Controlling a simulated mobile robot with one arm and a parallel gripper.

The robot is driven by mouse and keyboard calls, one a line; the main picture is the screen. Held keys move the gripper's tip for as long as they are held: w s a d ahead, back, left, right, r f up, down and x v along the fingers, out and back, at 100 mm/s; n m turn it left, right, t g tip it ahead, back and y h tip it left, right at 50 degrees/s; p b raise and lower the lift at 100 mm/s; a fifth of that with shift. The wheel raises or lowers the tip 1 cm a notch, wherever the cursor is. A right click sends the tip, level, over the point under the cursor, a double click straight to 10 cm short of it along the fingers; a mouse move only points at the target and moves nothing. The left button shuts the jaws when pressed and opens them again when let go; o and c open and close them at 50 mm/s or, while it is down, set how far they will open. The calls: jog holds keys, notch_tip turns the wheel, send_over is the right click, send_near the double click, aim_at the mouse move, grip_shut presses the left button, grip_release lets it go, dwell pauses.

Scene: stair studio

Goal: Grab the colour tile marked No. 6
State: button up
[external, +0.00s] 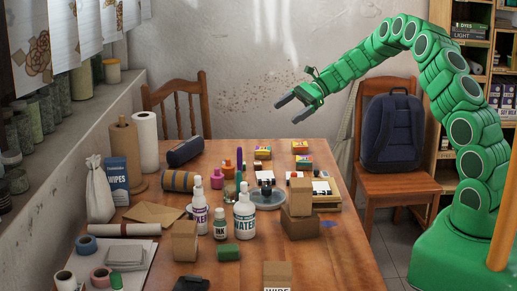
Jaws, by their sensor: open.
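My green arm reaches in from the right, and my gripper (287,112) is open and empty in the air above the far end of the wooden table. Small bright-coloured blocks, which may be the colour tiles, lie on the far part of the table. One is at the back (300,147), another is just in front of it (304,161), and one lies further left (262,152). They are apart from my gripper, below it. Their markings are too small to read, so I cannot tell which is No. 6.
The wooden table (340,262) is crowded with bottles, including a white WATER bottle (244,217), and stacked cardboard boxes (300,226). A chair with a blue backpack (391,132) stands behind at the right. The table's right front area is fairly clear.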

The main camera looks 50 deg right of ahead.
jog(key=w+d+f+m+t, duration=0.3)
jog(key=w+d+f+m, duration=0.15)
jog(key=d+f, duration=0.5)
jog(key=m+t+h, duration=0.2)
jog(key=m, duration=0.2)
send_near(305, 143)
jog(key=x, duration=0.4)
jog(key=shift+w+a+r, duration=0.2)
jog(key=shift+a, duration=0.05)
jog(key=shift+s+f+x, duration=0.1)
jog(key=shift+f+x, duration=0.05)
jog(key=shift+x, duration=1.5)
jog(key=shift+s+f+x, duration=0.15)
jog(key=shift+f+x, duration=0.05)
jog(key=shift+x, duration=1.45)
jog(key=shift+w+a+f, duration=0.2)
jog(key=shift+w+a, duration=0.2)
jog(key=c, duration=1.1)
jog(key=shift+o, duration=0.2)
